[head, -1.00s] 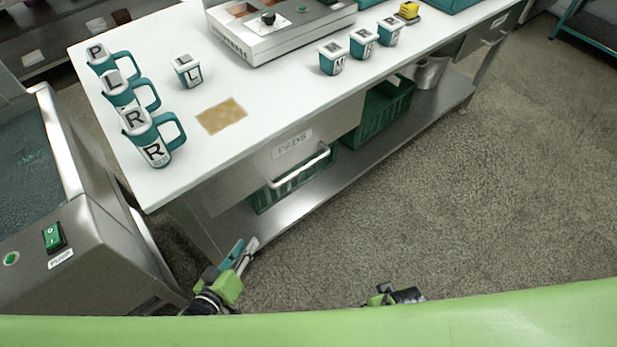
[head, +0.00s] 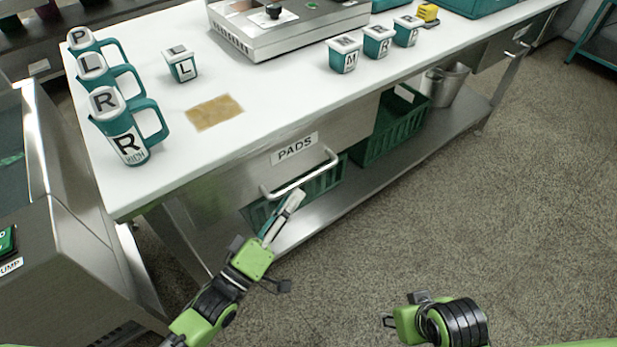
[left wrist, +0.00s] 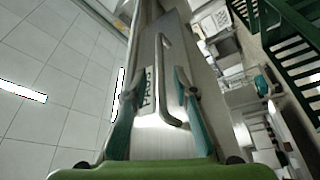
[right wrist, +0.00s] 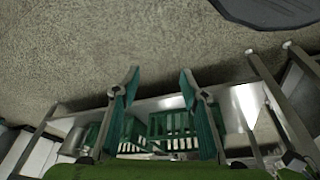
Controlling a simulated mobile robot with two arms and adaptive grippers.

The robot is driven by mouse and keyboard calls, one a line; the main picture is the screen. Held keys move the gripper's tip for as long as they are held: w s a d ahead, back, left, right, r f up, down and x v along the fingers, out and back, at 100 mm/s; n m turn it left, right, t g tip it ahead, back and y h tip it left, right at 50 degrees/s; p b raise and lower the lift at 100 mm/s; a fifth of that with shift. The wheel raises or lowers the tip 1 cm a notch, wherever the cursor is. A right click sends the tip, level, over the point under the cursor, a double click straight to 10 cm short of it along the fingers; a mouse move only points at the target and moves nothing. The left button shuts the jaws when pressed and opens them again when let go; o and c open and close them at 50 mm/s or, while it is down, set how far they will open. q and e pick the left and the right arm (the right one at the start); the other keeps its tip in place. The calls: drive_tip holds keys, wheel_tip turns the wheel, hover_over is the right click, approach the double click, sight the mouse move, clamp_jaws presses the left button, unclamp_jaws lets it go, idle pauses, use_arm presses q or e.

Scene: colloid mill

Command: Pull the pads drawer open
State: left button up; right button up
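The pads drawer (head: 250,170) is under the near side of the white table, with a "PADS" label and a pale bar handle (head: 312,176). Its front looks shut. My left gripper (head: 287,207) is just below and in front of the handle. In the left wrist view the left gripper (left wrist: 155,85) is open, with the handle (left wrist: 168,75) ahead between its fingers; I see no grip on it. My right gripper (head: 392,320) is low in the head view, away from the drawer. In the right wrist view the right gripper (right wrist: 158,85) is open and empty.
Lettered mugs (head: 120,125) and cups stand on the table (head: 275,95), with a brown mat (head: 214,111) and a steel machine (head: 285,25). Green crates (head: 385,135) and a metal bucket (head: 445,85) are on the lower shelf. A steel pump unit (head: 60,270) stands left. Floor at right is clear.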

sight(309, 175)
use_arm(q)
drive_tip(key=x, duration=0.7)
drive_tip(key=shift+w+b, duration=0.1)
drive_tip(key=shift+b, duration=0.2)
use_arm(e)
drive_tip(key=shift+v, duration=1.2)
use_arm(q)
clamp_jaws()
